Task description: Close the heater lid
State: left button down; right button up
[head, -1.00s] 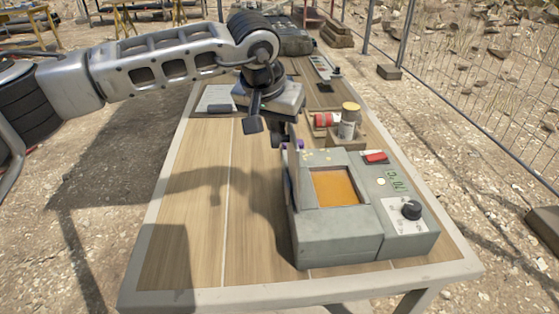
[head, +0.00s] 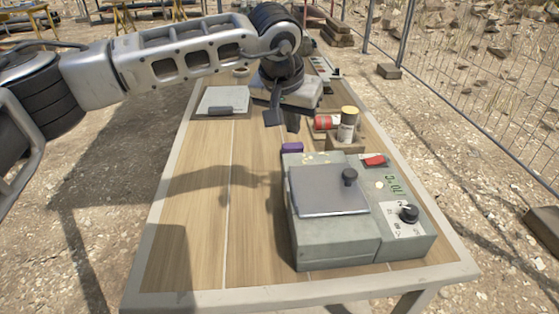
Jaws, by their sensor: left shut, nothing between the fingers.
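The heater (head: 335,245) is a grey-green box at the front right of the table. Its lid (head: 318,192), a flat grey plate with a black knob (head: 349,177), lies flat over the top opening, so the orange inside is hidden. My left gripper (head: 283,122) points down behind the heater, apart from the lid, shut and empty. My right gripper is out of view.
A red can (head: 325,122) and a jar with a yellow cap (head: 348,126) stand behind the heater. A purple block (head: 292,148) sits at its back left corner. A clipboard-like plate (head: 222,101) lies further back left. The table's left (head: 190,220) is clear.

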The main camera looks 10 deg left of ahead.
pick_arm(q)
notch_tip(320, 180, up, 6)
jog(key=p, duration=0.3)
jog(key=shift+f, duration=0.15)
dwell(0.9)
